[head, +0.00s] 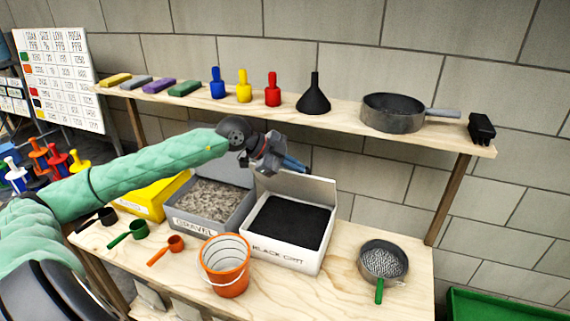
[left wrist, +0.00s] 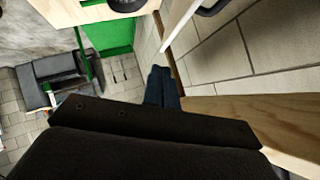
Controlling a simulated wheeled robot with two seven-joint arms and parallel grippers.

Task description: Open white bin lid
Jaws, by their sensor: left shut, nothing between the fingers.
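The white bin (head: 284,253), labelled BLACK GRIT, stands on the wooden bench and holds black grit (head: 288,222). Its white lid (head: 310,187) is raised, standing up along the bin's back edge. My left gripper (head: 296,165) is shut and empty. Its blue fingertips are at the upper part of the raised lid; I cannot tell whether they touch it. The closed fingers (left wrist: 162,86) also show in the left wrist view. My right gripper is out of view.
A grey gravel bin (head: 207,226) with its lid up and a yellow bin (head: 151,203) stand to the left. An orange bucket (head: 224,268) stands in front. A sieve (head: 382,262) is on the right. A shelf (head: 345,118) with bottles, a funnel (head: 313,98) and a pan (head: 391,113) runs above.

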